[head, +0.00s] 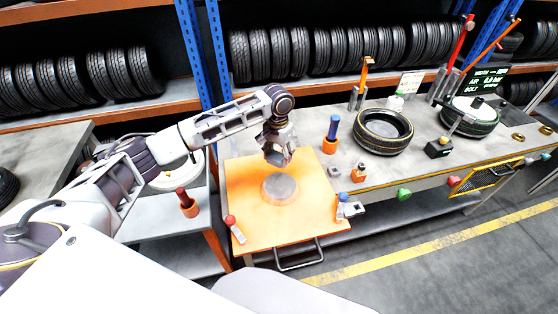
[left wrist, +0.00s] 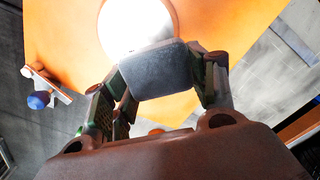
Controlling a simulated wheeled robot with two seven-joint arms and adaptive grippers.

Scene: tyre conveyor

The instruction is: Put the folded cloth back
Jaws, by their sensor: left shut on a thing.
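My left gripper (head: 278,160) is above the orange board (head: 240,228), over a round grey disc (head: 280,188) on it. In the left wrist view the gripper (left wrist: 158,88) is shut on a flat grey-blue piece with rounded corners, which looks like the folded cloth (left wrist: 155,68). The cloth is between the two fingers and covers part of the disc (left wrist: 135,22), which looks bright white there. In the head view the cloth is mostly hidden by the fingers. I cannot tell the gap between cloth and disc. My right gripper is not in view.
A red-topped tool (head: 235,228) and a blue-topped tool (head: 343,207) lie near the board's front corners. A blue-and-orange tool (head: 331,134) stands behind right. A tyre (head: 384,131) lies on the grey bench. A red-topped holder (head: 187,203) stands on the left bench.

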